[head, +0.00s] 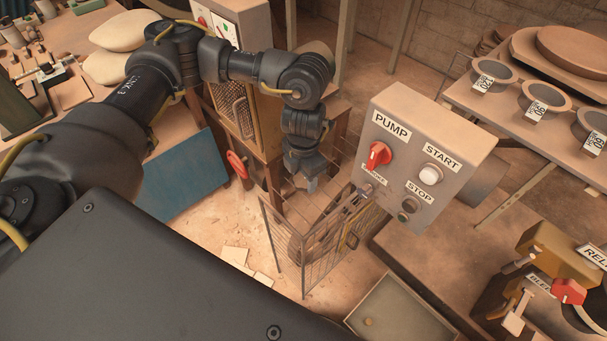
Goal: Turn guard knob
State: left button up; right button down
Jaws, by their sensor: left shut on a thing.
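My left gripper (302,182) points down in the middle of the head view, just above and behind a low mesh guard (325,250). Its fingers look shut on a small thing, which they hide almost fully. I take this to be the guard knob, but its shape and angle cannot be made out. The mesh guard has thin metal bars and stands upright in front of the press, left of the pump box. My right gripper is not in view.
A grey pump box (430,150) with a red knob (378,155) and a white start button (430,175) stands close on the right. A red handwheel (237,165) is to the left. A blue panel (185,175) lies behind my left arm.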

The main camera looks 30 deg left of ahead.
aim_at(304, 179)
pick_arm(q)
jog(key=o, duration=1)
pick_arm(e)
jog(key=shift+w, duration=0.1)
pick_arm(q)
notch_tip(304, 179, up, 11)
jog(key=shift+f+p, duration=0.1)
jog(key=shift+p, duration=0.3)
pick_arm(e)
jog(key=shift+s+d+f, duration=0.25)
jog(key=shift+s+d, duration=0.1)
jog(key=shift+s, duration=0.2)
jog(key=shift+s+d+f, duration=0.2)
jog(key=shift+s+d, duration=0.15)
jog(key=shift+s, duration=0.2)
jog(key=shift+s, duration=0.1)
